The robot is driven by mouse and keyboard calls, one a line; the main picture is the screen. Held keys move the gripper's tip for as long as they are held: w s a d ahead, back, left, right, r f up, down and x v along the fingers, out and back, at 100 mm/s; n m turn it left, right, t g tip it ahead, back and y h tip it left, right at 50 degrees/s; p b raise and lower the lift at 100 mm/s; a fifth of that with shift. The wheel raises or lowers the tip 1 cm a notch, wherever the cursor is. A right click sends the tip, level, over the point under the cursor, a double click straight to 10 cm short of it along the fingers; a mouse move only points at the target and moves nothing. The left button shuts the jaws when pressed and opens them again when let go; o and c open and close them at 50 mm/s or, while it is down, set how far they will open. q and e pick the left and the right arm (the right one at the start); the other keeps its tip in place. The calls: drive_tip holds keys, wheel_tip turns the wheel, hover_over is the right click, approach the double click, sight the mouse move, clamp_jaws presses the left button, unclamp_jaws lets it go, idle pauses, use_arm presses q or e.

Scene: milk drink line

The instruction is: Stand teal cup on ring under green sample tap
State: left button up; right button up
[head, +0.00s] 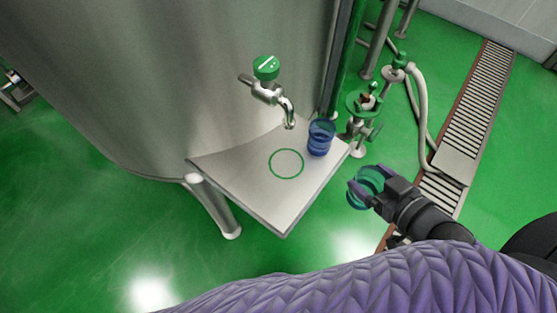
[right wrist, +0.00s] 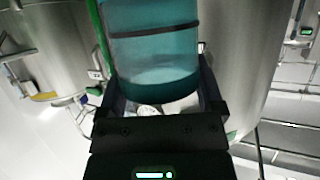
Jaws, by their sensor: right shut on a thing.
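The teal cup (head: 369,180) is held in my right gripper (head: 361,190), to the right of the steel shelf (head: 240,178) and clear of it. In the right wrist view the cup (right wrist: 155,58) fills the space between the fingers, translucent with a dark band around it. The green ring (head: 286,164) is marked on the shelf, and nothing stands on it. The green-capped sample tap (head: 268,82) sticks out from the tank, with its spout above the shelf just behind the ring. My left gripper is not in view.
A blue cup (head: 320,137) stands on the shelf at its back right, close to the ring and the spout. Green-handled valves (head: 365,103) and a pale hose (head: 421,120) are beyond the shelf's right edge. The large steel tank (head: 190,80) stands behind the shelf.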

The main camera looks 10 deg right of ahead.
drive_tip(key=w+a+b, duration=0.3)
drive_tip(key=w+a, duration=0.9)
drive_tip(key=w, duration=0.3)
wheel_tip(320, 180, down, 7)
drive_tip(key=b, duration=0.4)
drive_tip(key=shift+d, duration=0.15)
drive_tip(key=shift+w+f, duration=0.2)
drive_tip(key=shift+f, duration=0.05)
drive_tip(key=shift+r, duration=0.25)
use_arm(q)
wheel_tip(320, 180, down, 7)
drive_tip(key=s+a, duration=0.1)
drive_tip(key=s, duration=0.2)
use_arm(e)
drive_tip(key=o, duration=1)
drive_tip(key=shift+c, duration=0.2)
drive_tip(key=shift+s+r, duration=0.1)
drive_tip(key=shift+s, duration=0.05)
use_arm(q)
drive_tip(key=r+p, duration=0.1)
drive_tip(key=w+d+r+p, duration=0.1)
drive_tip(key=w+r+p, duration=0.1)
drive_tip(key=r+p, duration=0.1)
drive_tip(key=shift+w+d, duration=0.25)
use_arm(e)
drive_tip(key=v, duration=1.1)
drive_tip(key=shift+s, duration=0.3)
drive_tip(key=shift+d, duration=0.1)
